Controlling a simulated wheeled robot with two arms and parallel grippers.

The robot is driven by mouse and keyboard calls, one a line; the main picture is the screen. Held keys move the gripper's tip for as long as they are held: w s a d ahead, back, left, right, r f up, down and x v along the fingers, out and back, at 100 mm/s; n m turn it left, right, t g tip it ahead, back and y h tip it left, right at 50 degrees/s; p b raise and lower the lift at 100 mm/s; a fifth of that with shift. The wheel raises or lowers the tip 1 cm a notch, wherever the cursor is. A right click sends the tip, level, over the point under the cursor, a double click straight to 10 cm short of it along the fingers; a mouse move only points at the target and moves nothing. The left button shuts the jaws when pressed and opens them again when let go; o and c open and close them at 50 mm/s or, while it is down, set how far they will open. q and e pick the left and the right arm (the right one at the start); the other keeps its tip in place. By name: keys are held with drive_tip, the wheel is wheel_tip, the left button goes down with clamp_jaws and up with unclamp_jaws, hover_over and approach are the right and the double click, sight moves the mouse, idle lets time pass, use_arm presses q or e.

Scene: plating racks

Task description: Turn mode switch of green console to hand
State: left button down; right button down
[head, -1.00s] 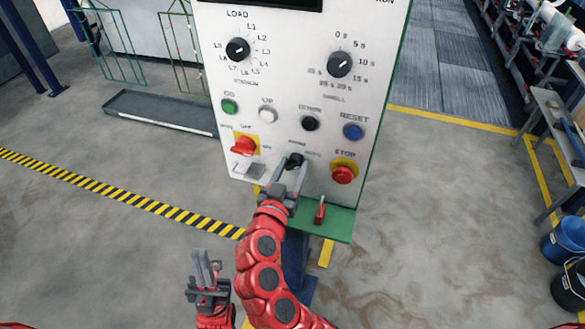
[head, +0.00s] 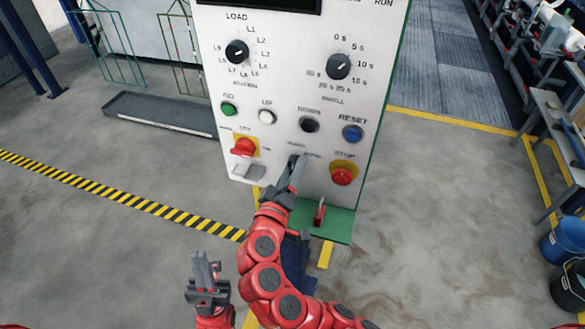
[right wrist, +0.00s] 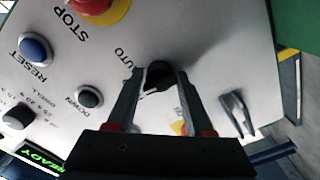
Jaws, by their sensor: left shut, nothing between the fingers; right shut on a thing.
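The green console (head: 275,95) has a pale front panel with green sides and a green ledge. Its mode switch (right wrist: 158,76) is a small black knob low on the panel, with an AUTO label beside it in the right wrist view. My right gripper (right wrist: 157,72) is shut on this knob, one finger on each side. In the head view my right gripper (head: 298,166) mostly hides the knob, so its pointing direction is unclear. My left gripper (head: 203,256) is shut and empty, low and left of the console, apart from it.
A red stop button (head: 343,174) sits close right of the switch, and a red rotary handle (head: 243,148) to the left. Above are black DOWN (head: 309,124) and blue RESET (head: 352,133) buttons. A red key-like lever (head: 320,212) stands at the ledge.

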drive_tip(key=shift+n, duration=0.8)
drive_tip(key=shift+c, duration=2.2)
unclamp_jaws()
drive_tip(key=b+v, duration=0.1)
drive_tip(key=v, duration=1.6)
drive_tip(key=shift+s+b, duration=0.2)
drive_tip(key=shift+b, duration=0.1)
